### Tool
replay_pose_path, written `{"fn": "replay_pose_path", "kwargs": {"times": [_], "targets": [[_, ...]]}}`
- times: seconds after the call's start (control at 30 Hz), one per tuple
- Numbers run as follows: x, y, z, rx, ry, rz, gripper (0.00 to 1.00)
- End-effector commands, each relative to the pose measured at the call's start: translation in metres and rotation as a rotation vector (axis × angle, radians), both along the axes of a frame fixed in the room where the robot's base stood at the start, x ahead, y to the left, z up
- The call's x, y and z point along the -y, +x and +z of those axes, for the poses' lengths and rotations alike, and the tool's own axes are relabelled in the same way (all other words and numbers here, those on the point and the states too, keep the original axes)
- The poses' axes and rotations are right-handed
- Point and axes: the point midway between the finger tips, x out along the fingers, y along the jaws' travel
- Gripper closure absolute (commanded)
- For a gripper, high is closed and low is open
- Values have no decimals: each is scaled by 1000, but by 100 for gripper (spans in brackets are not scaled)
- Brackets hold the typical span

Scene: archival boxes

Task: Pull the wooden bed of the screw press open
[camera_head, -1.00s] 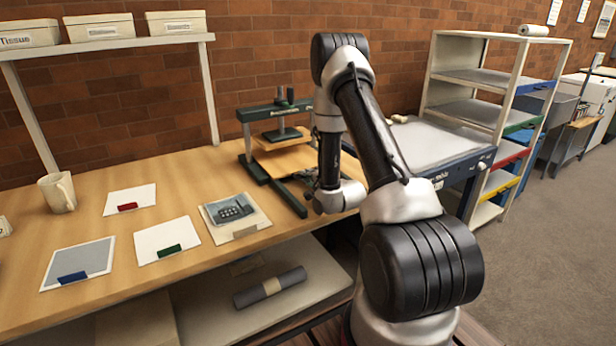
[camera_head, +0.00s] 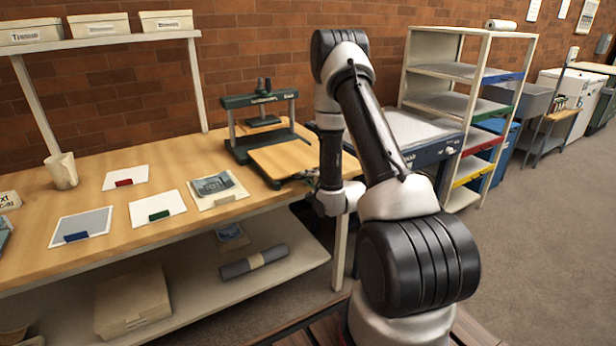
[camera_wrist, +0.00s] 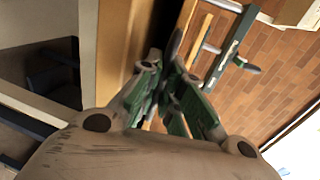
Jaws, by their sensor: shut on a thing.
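The screw press (camera_head: 262,98) stands on the wooden table against the brick wall, with a dark green frame, light posts and a dark platen (camera_head: 262,121) raised below its crossbar. Its wooden bed (camera_head: 285,158) sticks out well in front of the frame, over the dark rails, toward the table's front right edge. My gripper (camera_head: 308,177) is at the bed's front right edge, small and partly blurred into the arm there. In the wrist view my gripper's green-padded fingers (camera_wrist: 172,68) are close together; what they grip is mostly hidden between them.
Papers with coloured tabs (camera_head: 157,207) and a mug (camera_head: 61,171) lie left on the table. A blue-fronted bench (camera_head: 432,152) and a shelf rack (camera_head: 468,100) stand at the right. Open floor lies in front of the rack.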

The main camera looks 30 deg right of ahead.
Motion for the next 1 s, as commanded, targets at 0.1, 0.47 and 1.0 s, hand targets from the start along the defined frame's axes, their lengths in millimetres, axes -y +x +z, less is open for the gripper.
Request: {"fn": "replay_pose_path", "kwargs": {"times": [0.1, 0.47, 1.0], "targets": [[0, 0, 0, -1, 0, 0, 100], [0, 0, 0, -1, 0, 0, 70], [2, -38, 7, -2, 2, -2, 70]]}}
